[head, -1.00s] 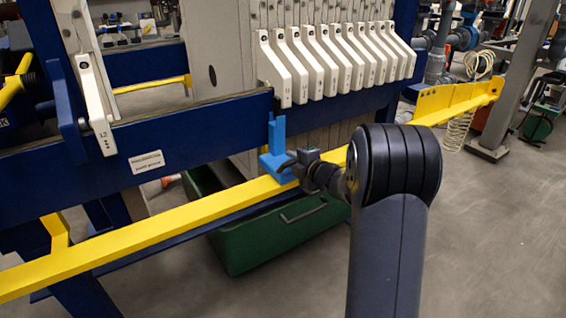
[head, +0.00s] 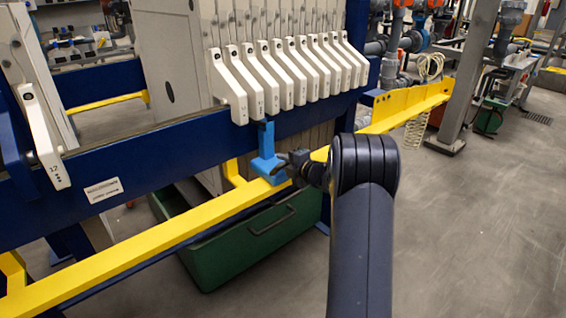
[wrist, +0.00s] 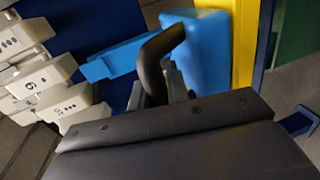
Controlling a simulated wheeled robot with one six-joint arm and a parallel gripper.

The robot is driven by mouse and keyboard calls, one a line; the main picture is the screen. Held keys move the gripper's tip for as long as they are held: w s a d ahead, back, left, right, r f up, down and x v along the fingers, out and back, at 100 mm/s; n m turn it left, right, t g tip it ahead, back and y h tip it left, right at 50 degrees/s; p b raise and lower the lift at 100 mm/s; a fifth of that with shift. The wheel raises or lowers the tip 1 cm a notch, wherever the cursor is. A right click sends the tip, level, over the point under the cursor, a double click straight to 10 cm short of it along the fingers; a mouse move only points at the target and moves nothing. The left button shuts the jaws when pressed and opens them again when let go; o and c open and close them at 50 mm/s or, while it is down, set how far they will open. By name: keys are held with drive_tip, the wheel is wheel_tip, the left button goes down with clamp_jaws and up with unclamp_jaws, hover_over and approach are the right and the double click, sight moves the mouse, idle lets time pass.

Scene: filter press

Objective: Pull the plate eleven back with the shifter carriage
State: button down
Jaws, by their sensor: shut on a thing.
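The blue shifter carriage (head: 268,168) sits on the yellow rail (head: 190,228), its upright finger pointing up. My gripper (head: 296,165) is shut on the carriage at its right side; the exact grip is small in the head view. In the wrist view the carriage (wrist: 208,50) is close ahead, with a dark bent bar across it. The leftmost white handle of the row (head: 228,85) appears to be plate eleven; its number is not readable. The carriage's finger stands just right of that handle's lower end, near the second handle; contact cannot be told.
A white handle marked 12 (head: 42,135) stands apart at far left, with an open gap before the row. A blue beam (head: 150,155) runs behind the rail. A green bin (head: 255,235) lies below it. Floor at right (head: 470,240) is clear.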

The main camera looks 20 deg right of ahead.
drive_tip(key=c, duration=1.6)
unclamp_jaws()
drive_tip(key=shift+c, duration=0.2)
drive_tip(key=shift+s, duration=0.1)
drive_tip(key=v, duration=1)
drive_tip(key=shift+s+d, duration=0.2)
drive_tip(key=shift+s, duration=0.1)
